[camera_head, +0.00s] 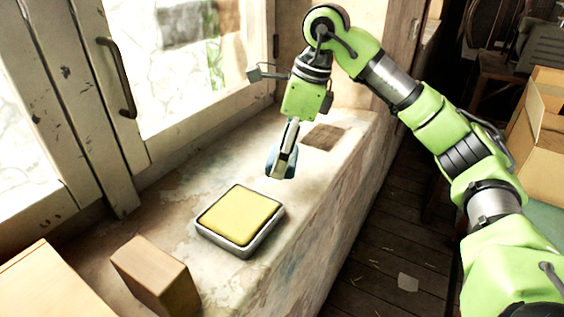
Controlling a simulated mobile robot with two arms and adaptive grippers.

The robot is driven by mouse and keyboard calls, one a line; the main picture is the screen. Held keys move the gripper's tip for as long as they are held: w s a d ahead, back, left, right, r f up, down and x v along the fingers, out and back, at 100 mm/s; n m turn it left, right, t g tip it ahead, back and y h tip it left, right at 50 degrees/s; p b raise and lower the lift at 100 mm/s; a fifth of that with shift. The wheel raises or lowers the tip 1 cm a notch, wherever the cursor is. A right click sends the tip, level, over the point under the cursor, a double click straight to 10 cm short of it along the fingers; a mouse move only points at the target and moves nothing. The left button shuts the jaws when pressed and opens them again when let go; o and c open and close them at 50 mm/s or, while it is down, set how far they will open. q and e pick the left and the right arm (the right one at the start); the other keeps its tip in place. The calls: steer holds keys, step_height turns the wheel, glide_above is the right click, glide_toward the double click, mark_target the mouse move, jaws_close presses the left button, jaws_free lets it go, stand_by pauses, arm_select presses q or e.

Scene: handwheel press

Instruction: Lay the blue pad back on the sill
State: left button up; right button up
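The blue pad (272,161) is between the fingers of my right gripper (283,165), whose arm comes in from the right. The fingers hide much of the pad, and it looks held on edge above the sill (312,195), behind the yellow pad in the picture. The gripper points down and appears shut on the pad. Whether the pad's lower edge touches the sill is hard to tell. My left gripper is not in view.
A yellow pad (240,215) lies in a grey metal tray (240,248) on the sill. A wooden block (155,275) stands nearer. A brown square patch (327,136) marks the sill beyond the gripper. A window with a handle (118,78) borders the left; boxes (540,125) stand right.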

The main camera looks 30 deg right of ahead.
steer(key=shift+w+d+f, duration=0.2)
steer(key=shift+w+f, duration=0.05)
steer(key=shift+f, duration=0.2)
steer(key=p+x, duration=0.2)
steer(key=x, duration=0.1)
steer(key=shift+w+d+f, duration=0.1)
steer(key=shift+d+f, duration=0.05)
steer(key=shift+d, duration=0.15)
steer(key=shift+f, duration=0.25)
steer(key=shift+f+b, duration=0.2)
steer(key=shift+b, duration=0.1)
steer(key=o, duration=1)
steer(key=shift+r, duration=0.1)
